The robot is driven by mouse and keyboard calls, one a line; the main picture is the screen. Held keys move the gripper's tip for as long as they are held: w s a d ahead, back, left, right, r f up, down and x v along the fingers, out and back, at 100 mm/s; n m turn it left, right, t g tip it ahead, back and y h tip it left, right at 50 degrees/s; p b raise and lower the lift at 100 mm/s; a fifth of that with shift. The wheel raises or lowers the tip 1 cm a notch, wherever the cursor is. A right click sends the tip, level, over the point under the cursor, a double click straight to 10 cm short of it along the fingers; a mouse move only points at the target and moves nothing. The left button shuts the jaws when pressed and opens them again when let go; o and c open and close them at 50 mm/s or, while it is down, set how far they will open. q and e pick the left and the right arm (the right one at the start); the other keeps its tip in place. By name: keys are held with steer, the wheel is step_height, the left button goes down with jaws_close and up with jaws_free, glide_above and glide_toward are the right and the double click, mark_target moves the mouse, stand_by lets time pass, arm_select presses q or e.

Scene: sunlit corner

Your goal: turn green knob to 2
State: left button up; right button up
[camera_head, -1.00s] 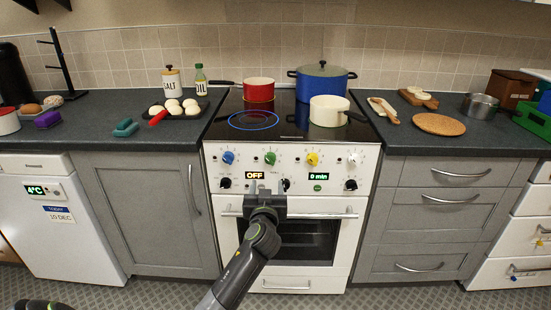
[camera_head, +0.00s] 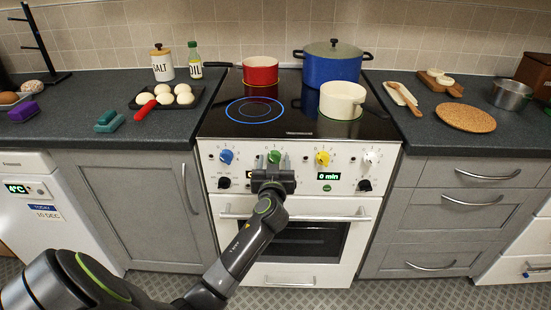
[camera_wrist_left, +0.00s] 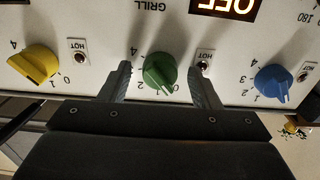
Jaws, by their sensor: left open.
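The green knob (camera_head: 275,156) is on the white stove's front panel, between the blue knob (camera_head: 226,156) and the yellow knob (camera_head: 322,158). My left gripper (camera_head: 272,163) is open right in front of it. In the left wrist view the green knob (camera_wrist_left: 159,72) stands between the two spread fingers of my left gripper (camera_wrist_left: 160,70), with a gap on each side. That view is upside down; a 2 shows by the knob's lower edge, but I cannot tell its exact setting. My right gripper is out of view.
A white knob (camera_head: 370,160) and black knobs share the panel. The oven handle (camera_head: 330,217) sticks out below. A red pot (camera_head: 260,72), a blue pot (camera_head: 332,66) and a cream pot (camera_head: 342,100) stand on the hob (camera_head: 290,123). The OFF display is partly covered by my gripper.

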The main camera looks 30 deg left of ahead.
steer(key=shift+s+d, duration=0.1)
arm_select(q)
steer(key=shift+c, duration=0.9)
steer(key=c, duration=0.8)
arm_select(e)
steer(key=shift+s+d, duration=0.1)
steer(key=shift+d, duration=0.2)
